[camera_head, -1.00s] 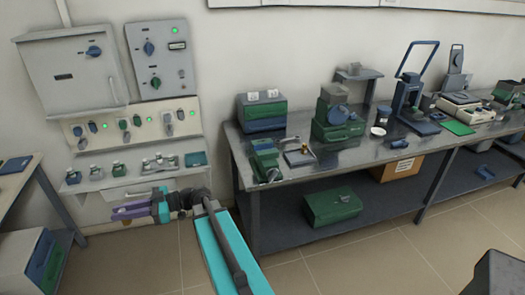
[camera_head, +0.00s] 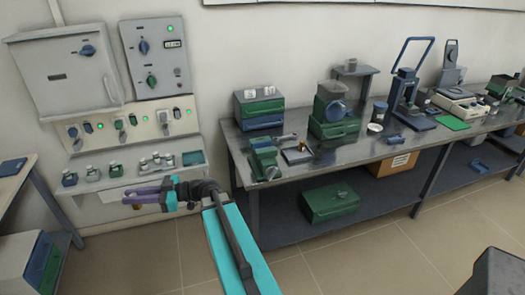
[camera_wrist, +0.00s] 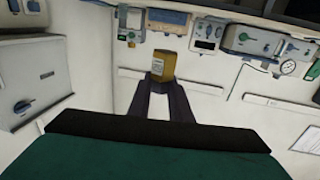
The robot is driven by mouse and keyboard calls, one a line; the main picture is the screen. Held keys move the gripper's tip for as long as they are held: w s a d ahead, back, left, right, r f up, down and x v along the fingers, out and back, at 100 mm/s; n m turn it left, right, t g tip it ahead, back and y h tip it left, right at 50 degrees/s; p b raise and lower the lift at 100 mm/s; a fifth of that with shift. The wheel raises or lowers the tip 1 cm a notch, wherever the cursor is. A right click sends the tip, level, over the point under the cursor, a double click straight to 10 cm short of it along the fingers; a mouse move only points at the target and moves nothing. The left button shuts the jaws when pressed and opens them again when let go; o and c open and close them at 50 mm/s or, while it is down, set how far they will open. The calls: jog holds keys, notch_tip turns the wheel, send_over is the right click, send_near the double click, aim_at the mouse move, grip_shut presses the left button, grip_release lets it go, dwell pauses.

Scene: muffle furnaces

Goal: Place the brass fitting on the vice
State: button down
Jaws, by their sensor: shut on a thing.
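My gripper (camera_head: 138,198) has purple fingers and is held out at the left in the head view, in front of the wall below the small shelf. It is shut on the brass fitting (camera_wrist: 162,66), a yellow-brown piece with a pale label that sits between the fingertips in the wrist view. In the head view the fitting (camera_head: 136,207) shows only as a small brown spot under the fingers. The green vice (camera_head: 264,157) stands at the left front corner of the grey bench, well to the right of my gripper and apart from it.
The grey bench (camera_head: 345,158) also carries a green and blue box (camera_head: 260,110), a small tray (camera_head: 297,156) beside the vice and a green machine (camera_head: 333,115). A wall shelf (camera_head: 135,180) with small fittings is close above my gripper. Open floor lies in front.

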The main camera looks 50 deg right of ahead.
jog(key=s+d+r+m+t+h+p, duration=0.25)
jog(key=d+m+h, duration=0.35)
jog(key=d, duration=0.8)
jog(key=s+d+r+m+t+h+p, duration=0.2)
jog(key=s+d+m+t+h+p, duration=0.15)
jog(key=d+h, duration=0.7)
jog(key=s+d+f+m+g+h+p, duration=0.2)
jog(key=s+d+m+h, duration=0.2)
jog(key=s+d, duration=0.4)
jog(key=s+d+f+m+g+h+p, duration=0.2)
jog(key=s+d, duration=0.6)
jog(key=d, duration=0.5)
jog(key=shift+d+f+m+g+h+p, duration=0.2)
jog(key=shift+d+m+g+h+p, duration=0.1)
jog(key=shift+m+g+h, duration=0.7)
jog(key=shift+h+b, duration=0.25)
jog(key=shift+b, duration=0.05)
